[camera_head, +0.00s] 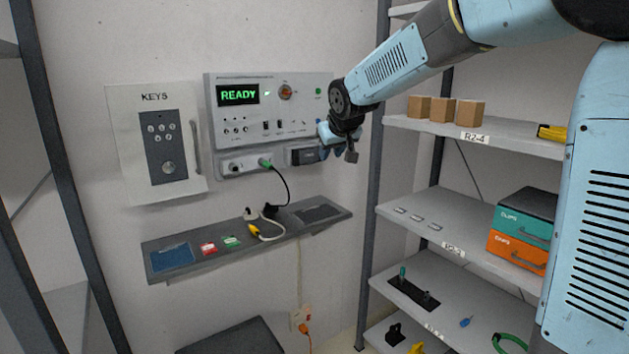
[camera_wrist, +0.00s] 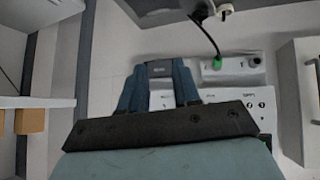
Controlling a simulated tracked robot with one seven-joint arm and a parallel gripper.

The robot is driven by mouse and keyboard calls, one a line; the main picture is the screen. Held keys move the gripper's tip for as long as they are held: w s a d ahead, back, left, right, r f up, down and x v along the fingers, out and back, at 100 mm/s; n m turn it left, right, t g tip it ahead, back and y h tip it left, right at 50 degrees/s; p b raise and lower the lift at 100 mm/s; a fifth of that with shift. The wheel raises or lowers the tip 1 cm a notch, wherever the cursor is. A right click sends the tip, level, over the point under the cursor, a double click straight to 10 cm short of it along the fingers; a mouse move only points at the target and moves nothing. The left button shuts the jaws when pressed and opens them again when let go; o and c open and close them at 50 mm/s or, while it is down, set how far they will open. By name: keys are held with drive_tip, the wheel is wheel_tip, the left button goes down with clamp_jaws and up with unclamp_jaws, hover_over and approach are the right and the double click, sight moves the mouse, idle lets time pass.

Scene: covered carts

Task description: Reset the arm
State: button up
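My gripper (camera_head: 335,140) is near the lower right corner of the grey wall panel, close to the right of a dark module (camera_head: 303,156). In the wrist view the two blue-grey fingers (camera_wrist: 160,82) stand apart, with the pale panel showing between them. A dark block (camera_wrist: 160,68) shows at the fingertips; whether they touch it is hard to tell. My arm reaches out from the upper right, across the front of the shelf rack.
The wall panel (camera_head: 270,108) reads READY. A green plug (camera_head: 265,162) with a black cable is in its lower strip. A keys box (camera_head: 160,140) hangs left. A narrow wall shelf (camera_head: 190,253) below holds cards and cables. A shelf rack (camera_head: 480,136) with boxes stands right.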

drive_tip(key=s+d+f+m+g, duration=0.1)
drive_tip(key=s+d, duration=0.5)
drive_tip(key=s, duration=0.6)
drive_tip(key=s+d+f+m+g+h, duration=0.1)
drive_tip(key=s+d, duration=0.5)
drive_tip(key=s, duration=0.6)
drive_tip(key=s+d+f+m+g+h, duration=0.1)
drive_tip(key=s+d+f+m, duration=0.1)
drive_tip(key=s+d, duration=0.5)
drive_tip(key=s+f, duration=0.1)
drive_tip(key=s, duration=0.4)
drive_tip(key=shift+s+m, duration=0.3)
drive_tip(key=shift+m, duration=0.1)
